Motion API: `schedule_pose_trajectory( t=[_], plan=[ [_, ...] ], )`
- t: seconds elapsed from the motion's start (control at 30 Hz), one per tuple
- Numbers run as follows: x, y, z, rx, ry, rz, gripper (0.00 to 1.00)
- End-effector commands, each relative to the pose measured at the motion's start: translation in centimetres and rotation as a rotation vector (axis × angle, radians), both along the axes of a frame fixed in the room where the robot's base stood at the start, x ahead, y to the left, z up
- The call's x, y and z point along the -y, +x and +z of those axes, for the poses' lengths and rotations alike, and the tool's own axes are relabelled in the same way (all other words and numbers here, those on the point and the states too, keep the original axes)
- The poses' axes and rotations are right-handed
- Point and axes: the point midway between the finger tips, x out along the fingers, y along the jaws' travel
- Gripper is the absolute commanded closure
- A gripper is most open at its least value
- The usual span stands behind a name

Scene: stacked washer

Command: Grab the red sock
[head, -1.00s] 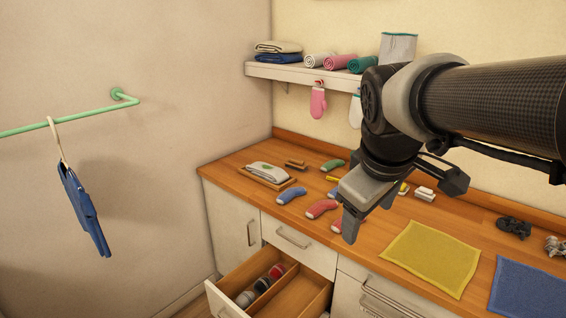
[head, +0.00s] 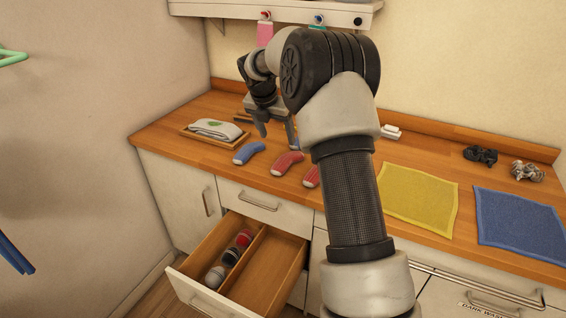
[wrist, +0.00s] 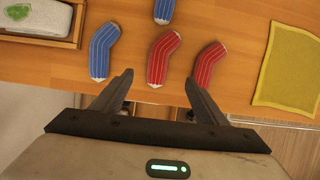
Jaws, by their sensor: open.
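Two red striped socks lie on the wooden counter. The left red sock (head: 287,162) is in full view in the head view; the right red sock (head: 311,177) is partly hidden by my arm. In the wrist view the left red sock (wrist: 163,56) lies just ahead of the gap between my fingertips, and the right red sock (wrist: 208,64) lies ahead of the right finger. My gripper (head: 277,132) is open and empty, pointing down over the counter behind the socks; it also shows in the wrist view (wrist: 158,77).
A blue sock (head: 248,152) lies left of the red socks. A tray (head: 189,133) holds a folded cloth. A yellow cloth (head: 418,194) and a blue cloth (head: 520,222) lie to the right. An open drawer (head: 277,272) with rolled socks juts out below the counter.

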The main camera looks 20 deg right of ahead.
Motion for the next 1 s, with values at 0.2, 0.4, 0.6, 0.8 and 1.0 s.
schedule_pose_trajectory(
  t=[0.2,0.4,0.6,0.8,1.0],
  plan=[
    [1.4,1.3,-4.9,-0.003,0.001,-0.002,0.33],
    [2.2,2.2,-7.6,-0.001,0.001,-0.002,0.33],
    [2.6,2.6,-8.7,-0.001,0.001,-0.003,0.33],
    [3.6,3.7,-11.3,-0.001,0.002,-0.004,0.33],
    [4.1,4.2,-12.8,0.0,0.002,-0.003,0.33]
  ],
)
